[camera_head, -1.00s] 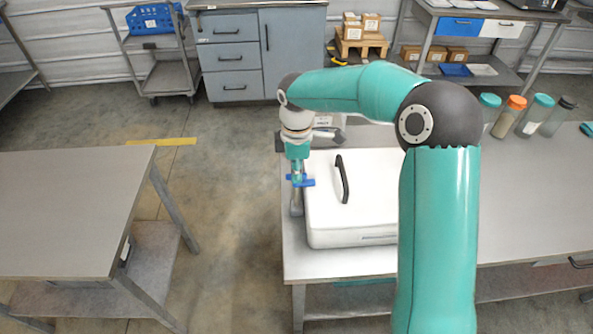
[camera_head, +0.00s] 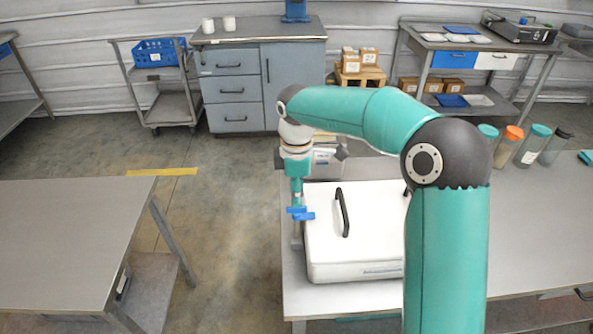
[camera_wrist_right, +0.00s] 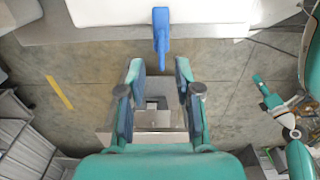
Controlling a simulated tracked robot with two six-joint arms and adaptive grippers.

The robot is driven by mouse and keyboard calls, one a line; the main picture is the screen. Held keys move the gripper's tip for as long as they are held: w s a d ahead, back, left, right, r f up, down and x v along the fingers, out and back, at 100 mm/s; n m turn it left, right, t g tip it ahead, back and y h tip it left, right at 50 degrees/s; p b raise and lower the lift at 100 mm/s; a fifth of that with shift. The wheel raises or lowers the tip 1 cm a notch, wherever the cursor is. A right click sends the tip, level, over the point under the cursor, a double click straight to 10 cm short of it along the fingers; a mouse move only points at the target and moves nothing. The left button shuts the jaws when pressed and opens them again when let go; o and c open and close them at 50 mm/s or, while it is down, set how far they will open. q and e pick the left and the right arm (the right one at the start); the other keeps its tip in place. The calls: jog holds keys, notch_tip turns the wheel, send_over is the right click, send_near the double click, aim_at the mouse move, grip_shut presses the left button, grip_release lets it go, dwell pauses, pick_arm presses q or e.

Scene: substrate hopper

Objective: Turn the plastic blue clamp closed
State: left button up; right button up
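The blue clamp (camera_head: 300,213) sits at the left side of a white box-shaped hopper (camera_head: 365,250), above a grey post. In the right wrist view the blue clamp (camera_wrist_right: 161,38) lies lengthwise, just beyond and between my fingertips. My right gripper (camera_wrist_right: 159,70) is open, with a finger on each side of the clamp's line and nothing between the pads. In the head view my right gripper (camera_head: 297,190) points down just above the clamp.
The hopper has a black handle (camera_head: 342,213) and stands on a grey table (camera_head: 525,225). Several lidded jars (camera_head: 534,143) stand at the table's back right. Another table (camera_head: 65,230) is at the left, with open floor between. A grey cabinet (camera_head: 235,90) stands behind.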

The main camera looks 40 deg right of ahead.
notch_tip(320, 180, up, 7)
jog(key=shift+r, duration=0.15)
dwell(0.5)
